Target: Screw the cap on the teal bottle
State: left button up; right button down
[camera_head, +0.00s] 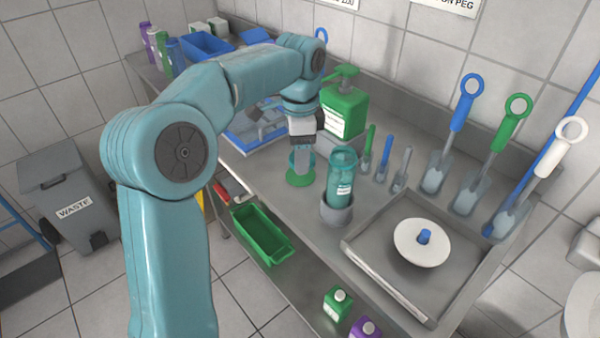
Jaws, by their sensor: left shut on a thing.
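The teal bottle (342,178) stands upright in a grey round holder (337,211) on the steel counter. It is see-through, with a white label, and its top looks open. My left gripper (302,168) points down just left of the bottle, apart from it, above a green disc (300,180) on the counter. It is shut on a small teal thing (293,159), which looks like the cap; the fingers hide much of it. Whether it touches the disc I cannot tell. My right gripper is not in view.
A green pump bottle (344,112) stands behind the teal bottle. Small scoops (384,158) stand right of it. A sunken tray (385,296) with a white disc (422,243) lies at front right.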

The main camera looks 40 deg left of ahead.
pick_arm(q)
notch_tip(320, 180, up, 6)
jog(key=shift+f+p, duration=0.1)
jog(key=shift+p, duration=0.35)
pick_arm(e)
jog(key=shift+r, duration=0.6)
